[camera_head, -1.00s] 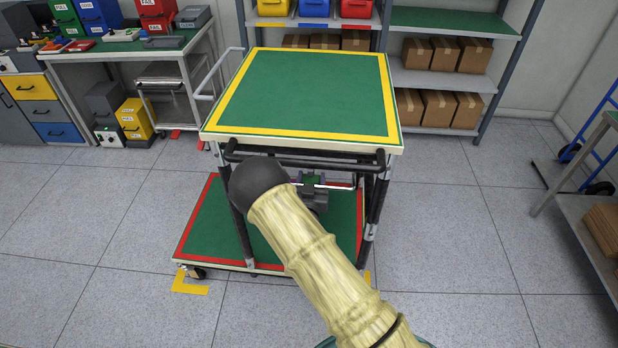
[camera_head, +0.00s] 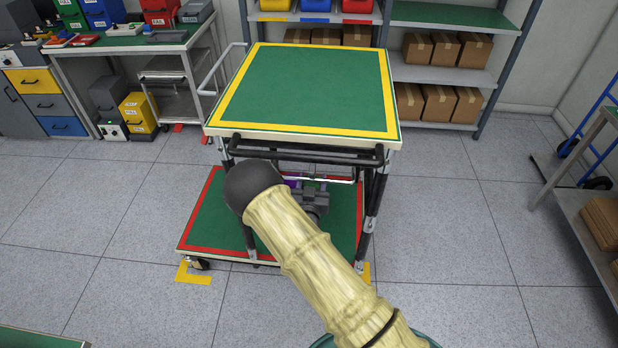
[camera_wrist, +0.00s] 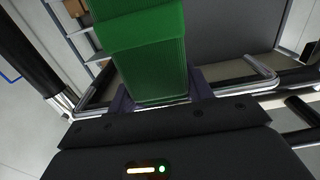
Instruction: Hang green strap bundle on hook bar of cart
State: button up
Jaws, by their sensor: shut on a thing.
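The green strap bundle (camera_wrist: 145,50) fills the upper middle of the wrist view, its lower end between the purple fingers of my gripper (camera_wrist: 162,92). My gripper is shut on it. In the head view my gripper (camera_head: 306,187) is just below the front edge of the cart's top; only a little green shows there. The cart (camera_head: 392,143) has a green top with a yellow border. A dark bar (camera_head: 305,155) runs under its front edge. In the wrist view a bent metal rod (camera_wrist: 262,70) is right of the bundle. Contact between bundle and rod cannot be told.
The cart's lower green deck (camera_head: 205,225) has a red border and sits below my arm. Dark upright posts (camera_head: 374,200) stand at the cart's front. A shelf with cardboard boxes (camera_head: 438,103) is behind.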

jog(key=shift+s, duration=0.3)
jog(key=shift+s+f, duration=0.2)
jog(key=shift+s, duration=0.05)
jog(key=shift+w+d+f+b, duration=0.15)
jog(key=shift+d+f+b, duration=0.1)
jog(key=shift+f+b, duration=0.55)
jog(key=shift+a+f, duration=0.1)
jog(key=shift+w+a, duration=0.1)
jog(key=shift+a, duration=0.15)
